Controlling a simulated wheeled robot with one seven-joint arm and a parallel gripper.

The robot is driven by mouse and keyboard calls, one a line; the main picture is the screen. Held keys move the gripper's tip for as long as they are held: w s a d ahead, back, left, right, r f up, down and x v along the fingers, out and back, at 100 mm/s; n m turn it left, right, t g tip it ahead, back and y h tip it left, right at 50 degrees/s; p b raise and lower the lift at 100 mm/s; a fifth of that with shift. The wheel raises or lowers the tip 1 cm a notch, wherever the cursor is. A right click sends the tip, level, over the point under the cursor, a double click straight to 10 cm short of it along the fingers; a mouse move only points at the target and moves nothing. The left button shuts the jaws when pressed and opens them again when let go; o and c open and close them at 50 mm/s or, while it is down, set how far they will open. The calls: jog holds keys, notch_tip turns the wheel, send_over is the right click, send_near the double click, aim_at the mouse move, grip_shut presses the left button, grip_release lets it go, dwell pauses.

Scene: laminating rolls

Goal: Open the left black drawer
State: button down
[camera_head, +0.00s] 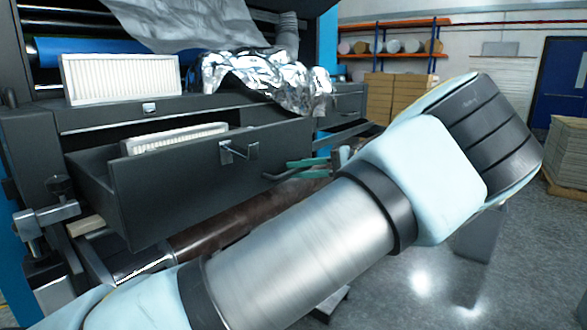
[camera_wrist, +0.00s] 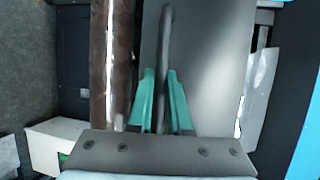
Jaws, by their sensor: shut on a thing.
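The left black drawer (camera_head: 205,185) stands pulled out from the machine in the head view, its front facing right. A small metal handle (camera_head: 240,151) sticks out from its front. My gripper (camera_head: 280,170) has teal fingers that point left, to the right of that handle. In the wrist view, the fingers (camera_wrist: 161,80) are closed around a dark bar (camera_wrist: 165,35) like a handle, beside a grey panel (camera_wrist: 215,60).
A white pleated filter (camera_head: 120,80) stands on the machine top; another (camera_head: 178,138) lies in the drawer. Crumpled silver foil (camera_head: 265,80) hangs at the machine's right. A brown roll (camera_head: 240,220) runs below the drawer. Grey floor (camera_head: 420,285) is open to the right.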

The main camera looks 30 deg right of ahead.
dwell(0.3)
jog(key=c, duration=0.8)
grip_release()
jog(key=shift+c, duration=0.2)
jog(key=shift+d, duration=0.1)
jog(key=b+v, duration=0.2)
jog(key=v, duration=0.8)
jog(key=shift+s+d+b, duration=0.25)
jog(key=shift+s+b, duration=0.05)
jog(key=shift+b, duration=0.1)
jog(key=shift+r, duration=0.1)
